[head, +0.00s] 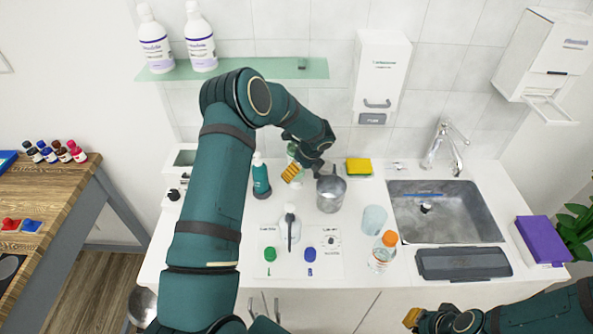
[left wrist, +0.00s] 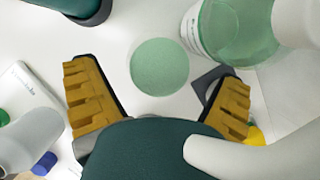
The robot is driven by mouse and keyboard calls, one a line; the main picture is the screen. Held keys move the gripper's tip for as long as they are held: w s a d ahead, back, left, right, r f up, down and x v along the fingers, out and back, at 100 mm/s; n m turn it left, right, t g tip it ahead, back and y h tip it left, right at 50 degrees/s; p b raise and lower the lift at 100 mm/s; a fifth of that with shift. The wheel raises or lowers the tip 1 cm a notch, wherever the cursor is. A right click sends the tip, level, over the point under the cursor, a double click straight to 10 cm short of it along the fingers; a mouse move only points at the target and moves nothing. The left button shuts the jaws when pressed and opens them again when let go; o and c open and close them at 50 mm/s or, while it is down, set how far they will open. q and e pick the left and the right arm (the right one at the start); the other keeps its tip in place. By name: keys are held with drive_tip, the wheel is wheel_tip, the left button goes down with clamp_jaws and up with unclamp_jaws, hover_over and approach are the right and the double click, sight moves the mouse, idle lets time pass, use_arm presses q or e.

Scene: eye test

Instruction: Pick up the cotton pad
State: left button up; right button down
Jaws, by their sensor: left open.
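The cotton pad appears to be the flat, pale green disc (left wrist: 160,67) on the white counter in the left wrist view. I cannot make it out in the head view, where my left gripper and arm cover that area. My left gripper (left wrist: 157,98) is open and empty, its yellow fingers on either side of the disc in the picture and apart from it. In the head view the left gripper (head: 293,172) is over the back of the counter, left of a grey metal jug. My right gripper (head: 411,318) is low at the front right, and its fingers are mostly hidden.
Around the left gripper are a teal bottle (head: 261,178), the metal jug (head: 330,192) and a yellow sponge (head: 358,167). A white wash bottle (head: 289,230) stands in front. The sink (head: 445,228) is right.

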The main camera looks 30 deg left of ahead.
use_arm(q)
drive_tip(key=shift+a+f, duration=0.25)
drive_tip(key=shift+f, duration=0.35)
drive_tip(key=c, duration=0.8)
drive_tip(key=shift+c, duration=0.5)
drive_tip(key=shift+r, duration=0.45)
wheel_tip(320, 180, up, 6)
drive_tip(key=shift+f+p, duration=0.1)
drive_tip(key=shift+p, duration=1.05)
drive_tip(key=s+d+b, duration=0.3)
drive_tip(key=d, duration=1.4)
drive_tip(key=shift+d+r, duration=0.2)
drive_tip(key=shift+d, duration=0.2)
